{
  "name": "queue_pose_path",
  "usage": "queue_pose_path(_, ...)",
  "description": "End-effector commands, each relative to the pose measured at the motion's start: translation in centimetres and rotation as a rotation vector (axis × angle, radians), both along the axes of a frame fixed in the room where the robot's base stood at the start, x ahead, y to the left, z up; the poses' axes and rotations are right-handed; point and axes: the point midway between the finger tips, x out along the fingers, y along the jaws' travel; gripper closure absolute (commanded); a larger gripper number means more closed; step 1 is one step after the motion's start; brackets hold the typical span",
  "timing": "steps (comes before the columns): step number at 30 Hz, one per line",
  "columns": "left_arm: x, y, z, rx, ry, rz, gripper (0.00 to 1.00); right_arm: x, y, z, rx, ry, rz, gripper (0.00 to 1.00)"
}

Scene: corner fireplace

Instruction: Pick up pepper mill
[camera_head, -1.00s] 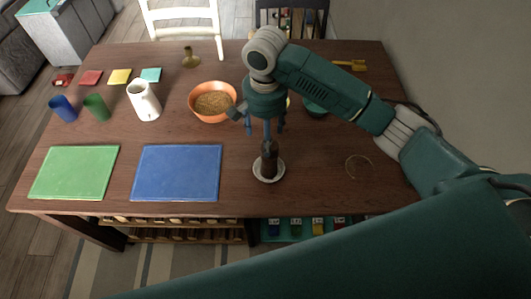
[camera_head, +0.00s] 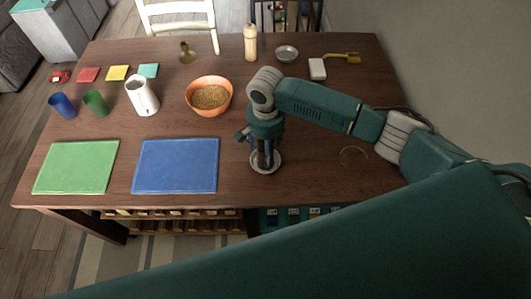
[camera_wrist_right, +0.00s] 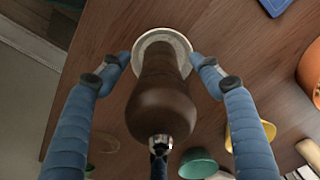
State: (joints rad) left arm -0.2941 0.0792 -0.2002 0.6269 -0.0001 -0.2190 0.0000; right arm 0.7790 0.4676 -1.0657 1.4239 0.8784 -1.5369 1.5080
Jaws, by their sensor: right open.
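The dark brown pepper mill (camera_wrist_right: 162,100) with a metal top stands upright on a pale round saucer (camera_wrist_right: 163,38) in the right wrist view. In the head view the mill (camera_head: 262,158) is mostly hidden by my gripper, and the saucer rim (camera_head: 266,172) shows below it. My right gripper (camera_wrist_right: 160,60) points down over the mill. Its two blue fingers are open, one on each side of the mill, with gaps visible between fingers and mill. My left gripper is not in view.
An orange bowl of grain (camera_head: 209,96), a white jug (camera_head: 142,96) and a blue mat (camera_head: 176,165) lie left of the arm. A tall light-wood mill (camera_head: 250,43) stands at the back. A thin ring (camera_head: 354,157) lies right on clear table.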

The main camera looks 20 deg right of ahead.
Motion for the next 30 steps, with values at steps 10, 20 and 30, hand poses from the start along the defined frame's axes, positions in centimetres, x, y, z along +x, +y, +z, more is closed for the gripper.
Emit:
queue_pose_path(10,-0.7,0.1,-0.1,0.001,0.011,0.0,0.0,0.0,0.0,0.1,0.001,-0.001,0.0,0.87)
queue_pose_path(20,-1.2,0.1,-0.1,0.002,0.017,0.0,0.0,0.1,0.1,0.1,0.002,-0.001,0.0,0.96)
queue_pose_path(30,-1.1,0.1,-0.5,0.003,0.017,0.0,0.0,0.2,0.1,2.6,0.003,-0.004,0.001,0.96)
